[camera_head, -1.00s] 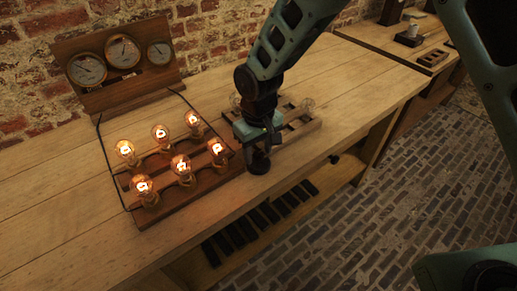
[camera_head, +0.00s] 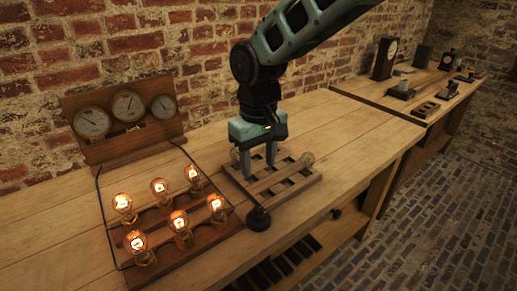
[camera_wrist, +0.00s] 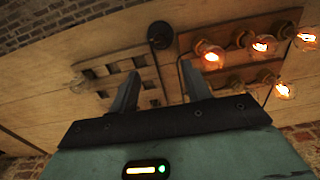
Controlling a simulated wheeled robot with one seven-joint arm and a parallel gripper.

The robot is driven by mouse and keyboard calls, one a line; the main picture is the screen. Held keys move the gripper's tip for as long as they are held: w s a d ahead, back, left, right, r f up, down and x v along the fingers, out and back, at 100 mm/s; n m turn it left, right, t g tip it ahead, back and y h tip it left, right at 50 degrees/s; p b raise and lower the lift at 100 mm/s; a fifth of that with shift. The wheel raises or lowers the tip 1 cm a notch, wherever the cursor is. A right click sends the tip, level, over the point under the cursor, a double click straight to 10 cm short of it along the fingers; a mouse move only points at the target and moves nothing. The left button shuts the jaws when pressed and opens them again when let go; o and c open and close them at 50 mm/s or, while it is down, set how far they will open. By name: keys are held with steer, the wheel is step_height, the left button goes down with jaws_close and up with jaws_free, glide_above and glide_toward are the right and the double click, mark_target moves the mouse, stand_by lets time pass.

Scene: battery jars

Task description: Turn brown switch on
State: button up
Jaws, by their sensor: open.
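A dark round rotary knob (camera_head: 258,218), seemingly the brown switch, stands on the bench front between the lamp board and a slotted wooden tray. It also shows in the wrist view (camera_wrist: 160,35), beyond my fingertips. Its colour looks almost black, and its setting cannot be read. My gripper (camera_head: 258,170) points down over the slotted tray, behind the knob and apart from it. In the wrist view my gripper (camera_wrist: 160,72) is open, with nothing between its two fingers. Several bulbs on the lamp board (camera_head: 205,240) are glowing.
A gauge panel (camera_head: 122,115) stands at the back left. The bench (camera_head: 350,140) is clear to the right. A second table (camera_head: 375,92) holds small devices.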

steer(key=shift+r, duration=1.5)
steer(key=s+d+f, duration=0.1)
steer(key=s+d, duration=0.5)
steer(key=s, duration=0.6)
steer(key=s+d+n, duration=0.1)
steer(key=s+d, duration=0.4)
steer(key=s, duration=0.7)
steer(key=shift+d+f+y, duration=0.3)
steer(key=shift+d+f, duration=0.05)
steer(key=shift+f, duration=0.05)
